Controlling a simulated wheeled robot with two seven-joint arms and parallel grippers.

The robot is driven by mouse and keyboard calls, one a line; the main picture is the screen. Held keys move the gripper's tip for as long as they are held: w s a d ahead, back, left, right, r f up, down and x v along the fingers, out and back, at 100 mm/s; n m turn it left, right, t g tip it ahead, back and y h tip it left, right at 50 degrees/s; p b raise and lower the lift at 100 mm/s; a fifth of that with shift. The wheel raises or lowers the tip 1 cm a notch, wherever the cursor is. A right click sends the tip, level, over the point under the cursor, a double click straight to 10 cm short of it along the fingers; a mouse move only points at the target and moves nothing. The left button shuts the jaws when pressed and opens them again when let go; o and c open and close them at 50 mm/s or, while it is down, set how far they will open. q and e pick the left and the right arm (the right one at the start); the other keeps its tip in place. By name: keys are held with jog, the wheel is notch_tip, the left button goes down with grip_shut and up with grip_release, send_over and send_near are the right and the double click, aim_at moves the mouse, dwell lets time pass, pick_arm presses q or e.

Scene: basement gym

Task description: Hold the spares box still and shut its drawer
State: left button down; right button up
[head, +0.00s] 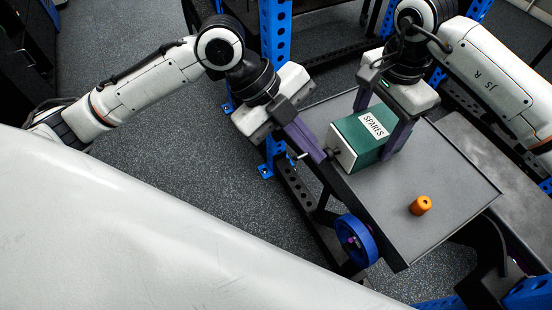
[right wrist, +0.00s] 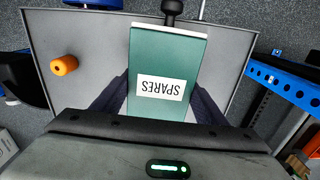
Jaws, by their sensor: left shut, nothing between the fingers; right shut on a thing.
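The spares box (head: 362,138) is green with a white SPARES label and stands on the grey tray top. My right gripper (head: 388,135) is shut on it, one finger on each side; the box also shows between the fingers in the right wrist view (right wrist: 168,55). The drawer's pale front (head: 342,148) faces left and carries a dark knob (head: 335,154). The front looks close to the box body; I cannot tell whether a small gap remains. My left gripper (head: 321,157) is shut and empty, its tips right at the knob. Whether they touch is unclear.
An orange cylinder (head: 420,205) stands on the tray top (head: 450,165), right of the box and apart from it. The tray top has a low raised rim. A blue disc (head: 356,240) sits below its near edge. Blue rack posts (head: 275,40) stand behind.

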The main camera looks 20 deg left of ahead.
pick_arm(q)
jog(key=shift+w+d, duration=0.15)
jog(key=shift+w, duration=0.1)
pick_arm(e)
jog(key=shift+s+a, duration=0.15)
pick_arm(q)
jog(key=s+a+r, duration=0.4)
jog(key=a+r, duration=0.4)
jog(key=shift+s+a+r, duration=0.15)
jog(key=shift+s+a, duration=0.05)
jog(key=shift+a, duration=0.05)
dwell(0.4)
pick_arm(e)
jog(key=o, duration=1.3)
jog(key=shift+r, duration=0.1)
